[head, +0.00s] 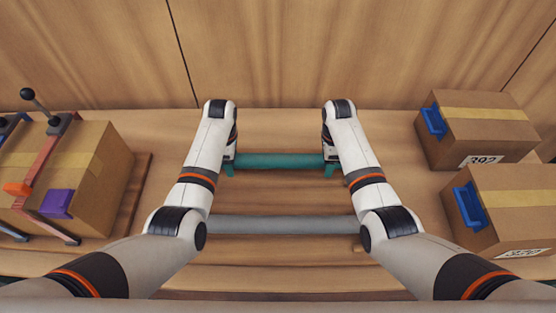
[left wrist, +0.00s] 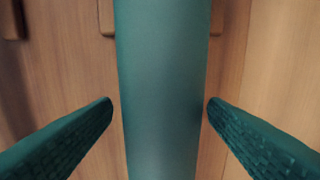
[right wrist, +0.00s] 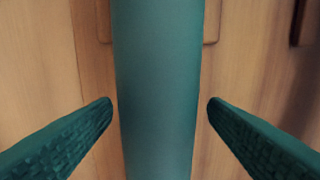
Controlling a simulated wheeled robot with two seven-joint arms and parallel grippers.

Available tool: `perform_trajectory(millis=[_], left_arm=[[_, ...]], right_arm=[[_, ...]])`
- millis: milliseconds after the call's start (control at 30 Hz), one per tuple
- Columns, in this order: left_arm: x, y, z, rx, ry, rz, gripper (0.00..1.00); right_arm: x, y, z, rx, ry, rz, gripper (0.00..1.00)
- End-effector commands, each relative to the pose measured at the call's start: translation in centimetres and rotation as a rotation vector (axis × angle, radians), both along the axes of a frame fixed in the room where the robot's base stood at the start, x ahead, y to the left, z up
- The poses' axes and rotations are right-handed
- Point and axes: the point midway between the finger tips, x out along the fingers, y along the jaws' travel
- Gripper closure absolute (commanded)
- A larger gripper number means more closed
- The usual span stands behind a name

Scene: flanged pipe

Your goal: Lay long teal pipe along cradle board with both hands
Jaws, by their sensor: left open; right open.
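The long teal pipe (head: 280,160) lies level from left to right between my two grippers in the head view; its ends are hidden by my arms. My left gripper (head: 229,167) is open at its left part. In the left wrist view the fingers stand either side of the pipe (left wrist: 160,80), with narrow gaps. My right gripper (head: 330,168) is open at its right part, and the right wrist view shows the same around the pipe (right wrist: 155,80). Wooden pieces (left wrist: 195,20) show behind the pipe. I cannot tell clearly which wood is the cradle board.
A grey pipe (head: 280,225) lies nearer, between my forearms. Two cardboard boxes with blue handles, a far one (head: 485,130) and a near one (head: 510,205), stand at right. A box (head: 95,170) with clamp-like bars (head: 50,155) stands at left. A wooden wall (head: 290,50) closes the back.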

Motion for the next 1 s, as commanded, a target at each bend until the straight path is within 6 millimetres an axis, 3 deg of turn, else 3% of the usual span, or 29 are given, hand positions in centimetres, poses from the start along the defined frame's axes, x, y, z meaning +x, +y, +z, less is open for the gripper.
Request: perform_trajectory(millis=[200,600,1000], left_arm=[[0.0,0.1,-2.4,0.001,0.001,0.0,0.32],[0.0,0.0,-2.9,0.0,-0.002,0.0,0.32],[0.0,0.0,-2.9,0.0,-0.001,0.0,0.97]], right_arm=[[0.0,0.0,-2.4,-0.001,0.0,0.0,0.32],[0.0,0.0,-2.9,0.0,-0.002,0.0,0.32],[0.0,0.0,-2.9,-0.001,-0.001,0.0,0.97]])
